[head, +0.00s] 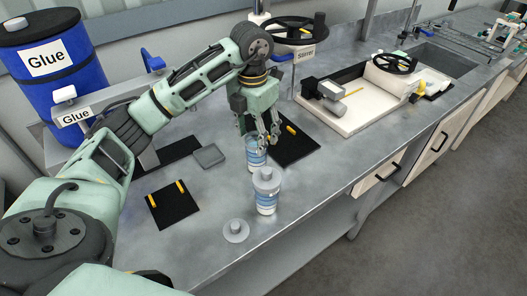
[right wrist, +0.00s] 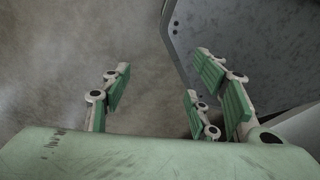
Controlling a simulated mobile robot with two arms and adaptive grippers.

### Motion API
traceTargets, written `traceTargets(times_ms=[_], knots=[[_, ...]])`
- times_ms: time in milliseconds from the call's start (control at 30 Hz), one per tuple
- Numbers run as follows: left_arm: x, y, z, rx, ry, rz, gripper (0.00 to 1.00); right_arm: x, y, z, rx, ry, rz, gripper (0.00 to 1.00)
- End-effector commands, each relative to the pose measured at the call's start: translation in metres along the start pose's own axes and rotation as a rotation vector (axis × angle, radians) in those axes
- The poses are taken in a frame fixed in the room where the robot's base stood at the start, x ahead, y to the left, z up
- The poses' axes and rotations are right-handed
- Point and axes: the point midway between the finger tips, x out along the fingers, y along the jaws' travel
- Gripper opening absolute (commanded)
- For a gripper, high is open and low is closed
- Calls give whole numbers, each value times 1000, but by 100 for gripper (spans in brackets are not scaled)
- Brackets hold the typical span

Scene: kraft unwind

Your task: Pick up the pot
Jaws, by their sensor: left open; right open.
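One pot (head: 256,155), white and blue, stands upright on the grey bench directly below my left gripper (head: 264,138). The gripper points down with its fingers open at the pot's top and hides part of it. I cannot tell whether they touch it. A second pot (head: 266,200), with a blue and white label and a grey lid, stands upright nearer the front. A loose grey lid (head: 236,231) lies on the bench. My right gripper (right wrist: 165,98) is open and empty in the right wrist view, above the floor beside a grey surface.
Black mats with yellow pieces lie at the left (head: 173,207) and behind the gripper (head: 296,148). A grey square block (head: 209,155) lies between. A blue glue drum (head: 55,75) stands back left, the stirrer handwheel (head: 286,29) behind, and a white tray (head: 345,118) to the right.

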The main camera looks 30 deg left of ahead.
Motion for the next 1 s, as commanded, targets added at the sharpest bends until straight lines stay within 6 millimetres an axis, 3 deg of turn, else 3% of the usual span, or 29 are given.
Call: traceTargets(times_ms=[133, 433, 600, 867, 1000], knots=[[14, 0, -1, 0, 5, 0, 57, -4, 0, 1, 0, -4, 0, 55], [51, 1, 4, -1, 7, -2, 57, -26, -6, 37, 1, -60, -7, 55], [73, 2, 5, 0, 3, 0, 57, -30, -5, 31, 1, -51, -6, 55], [77, 2, 5, 1, 1, 0, 57, -28, -2, 12, 2, -22, -2, 55], [77, 2, 5, 1, 1, 0, 47, -28, -2, 12, 2, -22, -2, 55]])
